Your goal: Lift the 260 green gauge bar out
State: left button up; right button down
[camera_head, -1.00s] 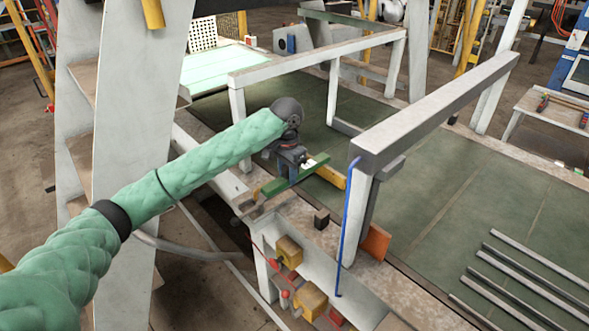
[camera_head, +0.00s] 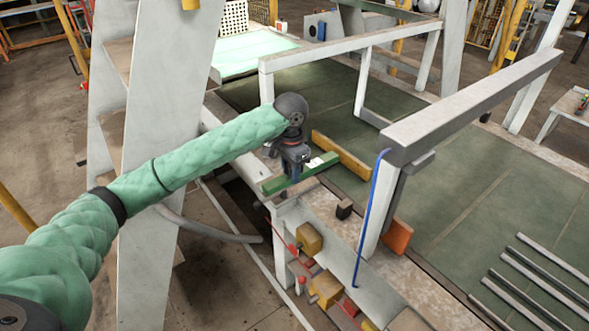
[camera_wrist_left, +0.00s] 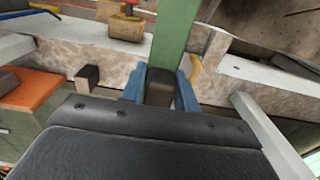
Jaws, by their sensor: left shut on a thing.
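The green gauge bar (camera_head: 327,162) has a white label near its far end. It shows in the head view over the bench's pale stone ledge, apart from a yellow bar (camera_head: 342,155). My left gripper (camera_head: 293,175) is shut on it near its middle, pointing down from above. In the left wrist view the blue fingers (camera_wrist_left: 160,86) flank a dark piece at the green bar (camera_wrist_left: 175,38), which runs away from the camera. The finger contact is partly hidden, and I cannot tell the bar's exact height above the ledge. My right gripper is not in view.
A small dark block (camera_head: 344,209) and an orange block (camera_head: 397,236) sit on the ledge. A grey frame beam (camera_head: 470,105) with a blue cable (camera_head: 373,205) stands to the right. Yellow blocks (camera_head: 309,239) are on the lower shelf. Grey bars (camera_head: 535,275) lie on the green bed.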

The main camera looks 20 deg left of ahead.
aim_at(266, 187)
pick_arm(q)
jog(key=shift+s+a, duration=0.1)
jog(key=shift+s, duration=0.05)
jog(key=shift+s+a, duration=0.75)
jog(key=shift+s, duration=0.25)
jog(key=shift+s+a, duration=0.45)
jog(key=shift+s, duration=0.15)
jog(key=shift+s+a, duration=0.7)
jog(key=shift+s, duration=0.25)
jog(key=shift+s+a, duration=0.5)
jog(key=shift+s, duration=0.2)
jog(key=s+a, duration=1.2)
jog(key=s, duration=0.5)
jog(key=shift+s+a, duration=0.25)
jog(key=shift+a, duration=0.05)
